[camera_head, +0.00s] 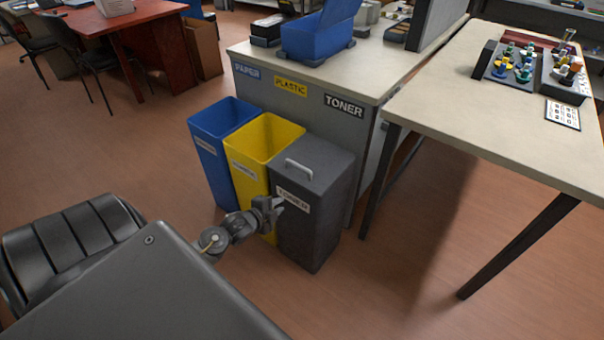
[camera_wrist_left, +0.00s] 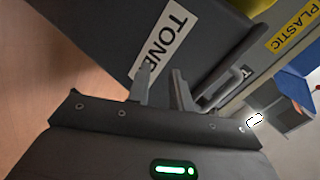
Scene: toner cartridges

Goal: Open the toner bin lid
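The toner bin (camera_head: 312,230) is dark grey with a "TONER" label and stands at the right end of a row of bins. Its lid (camera_head: 325,162) is shut and flat, with a light grey handle (camera_head: 299,168) on top. My left gripper (camera_head: 279,203) is in front of the bin, by the label and below the handle. In the left wrist view, its two fingers (camera_wrist_left: 162,72) are apart with nothing between them. The handle (camera_wrist_left: 222,88) shows to the right of the fingers, clear of their gap. My right gripper is not in view.
An open yellow bin (camera_head: 262,145) and an open blue bin (camera_head: 222,120) stand left of the toner bin. A counter (camera_head: 345,70) rises behind them. A table (camera_head: 500,125) with small parts is at the right. Floor (camera_head: 400,290) at the front right is clear.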

